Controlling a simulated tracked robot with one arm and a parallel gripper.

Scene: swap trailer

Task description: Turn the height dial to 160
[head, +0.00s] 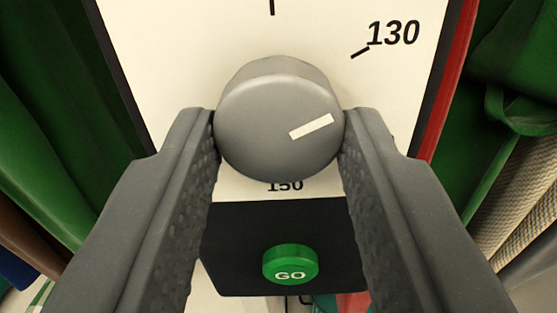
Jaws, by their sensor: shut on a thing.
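The height dial is a round grey knob (262,130) on a white panel (190,40). Its white pointer mark points right and slightly up, below the direction of the 130 label (392,33). The 150 label (285,186) shows just under the knob, partly covered by it. I see no 160 label. My gripper (280,125) is shut on the dial, one finger on its left side and one on its right. The fingers hide the panel to both sides and lower left.
A green GO button (290,264) sits on a black plate (235,225) below the dial, between my fingers. Green cloth (45,130) hangs at the left, and more green cloth (520,60) at the right. A red edge (450,85) runs along the panel's right side.

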